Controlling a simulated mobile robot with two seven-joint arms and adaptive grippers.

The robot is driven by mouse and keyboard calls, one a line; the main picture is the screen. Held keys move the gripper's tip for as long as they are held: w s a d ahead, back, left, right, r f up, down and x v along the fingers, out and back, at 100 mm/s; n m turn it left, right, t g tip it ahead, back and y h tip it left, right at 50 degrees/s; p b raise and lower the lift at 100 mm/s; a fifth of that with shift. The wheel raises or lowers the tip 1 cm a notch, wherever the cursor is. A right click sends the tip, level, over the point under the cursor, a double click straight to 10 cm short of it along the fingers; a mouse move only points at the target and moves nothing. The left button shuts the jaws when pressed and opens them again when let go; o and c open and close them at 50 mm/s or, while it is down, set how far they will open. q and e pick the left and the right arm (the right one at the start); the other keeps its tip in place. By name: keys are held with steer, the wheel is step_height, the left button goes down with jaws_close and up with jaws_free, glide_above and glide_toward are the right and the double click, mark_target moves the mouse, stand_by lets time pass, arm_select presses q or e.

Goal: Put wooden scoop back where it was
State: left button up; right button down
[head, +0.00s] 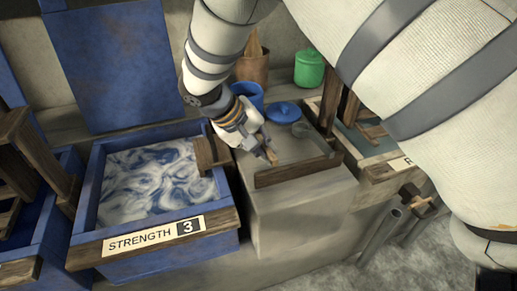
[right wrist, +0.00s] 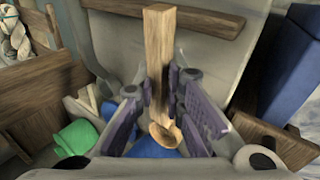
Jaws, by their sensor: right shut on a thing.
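The wooden scoop (right wrist: 158,45) is between the two fingers of my right gripper (right wrist: 160,100) in the right wrist view. Its long square handle points up in that picture, and its small round end (right wrist: 166,134) shows below the fingers. In the head view, my right gripper (head: 268,150) is low over the grey stone block (head: 300,207), near its wooden front strip (head: 298,171). Only a small part of the scoop shows there, and I cannot tell whether it touches the block. My left gripper is not in view.
A blue vat (head: 85,200) of swirled liquid, labelled STRENGTH 3, stands left of the block. Behind my gripper are a blue pot (head: 249,93), a blue lid (head: 284,111), a green jar (head: 310,69) and a brown pot (head: 253,66). Another labelled vat stands right.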

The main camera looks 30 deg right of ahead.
steer(key=shift+f, duration=0.8)
steer(key=shift+f, duration=0.2)
steer(key=c, duration=1.7)
jaws_free()
steer(key=shift+r, duration=0.1)
steer(key=v, duration=1.2)
steer(key=shift+r, duration=0.1)
